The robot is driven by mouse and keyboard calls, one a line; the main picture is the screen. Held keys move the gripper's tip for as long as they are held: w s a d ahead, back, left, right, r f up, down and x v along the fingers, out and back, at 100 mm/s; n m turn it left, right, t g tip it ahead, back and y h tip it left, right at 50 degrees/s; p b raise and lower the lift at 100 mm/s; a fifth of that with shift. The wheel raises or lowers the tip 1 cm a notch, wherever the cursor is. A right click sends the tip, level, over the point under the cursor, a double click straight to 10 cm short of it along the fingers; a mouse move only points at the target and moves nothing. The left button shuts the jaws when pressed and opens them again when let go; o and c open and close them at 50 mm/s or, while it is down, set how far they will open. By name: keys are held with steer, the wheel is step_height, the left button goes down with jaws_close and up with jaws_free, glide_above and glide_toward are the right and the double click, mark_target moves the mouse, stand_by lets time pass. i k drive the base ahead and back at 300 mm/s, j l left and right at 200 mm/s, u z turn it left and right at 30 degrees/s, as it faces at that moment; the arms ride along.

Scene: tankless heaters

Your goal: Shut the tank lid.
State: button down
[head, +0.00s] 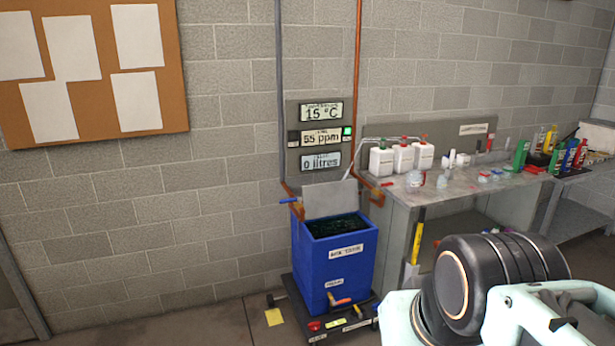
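The blue tank (352,263) stands near the wall, left of the workbench. Its top is open and shows a dark inside with greenish specks. The grey tank lid (331,198) stands raised at the back edge of the tank, tilted up towards the wall. Part of my arm shows at the lower right, in front of and to the right of the tank. I cannot make out my gripper's fingers in this view.
A grey workbench (398,197) with white bottles and small jars stands right of the tank. Floor left of the tank is mostly clear.

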mark_target(329, 199)
steer(key=i+l, duration=0.15)
steer(key=i, duration=0.4)
steer(key=i+l+u, duration=0.1)
steer(key=i, duration=0.5)
steer(key=i+l, duration=0.15)
steer(key=i, duration=0.4)
steer(key=i+l, duration=0.2)
steer(key=i, duration=0.35)
steer(key=j+u, duration=0.05)
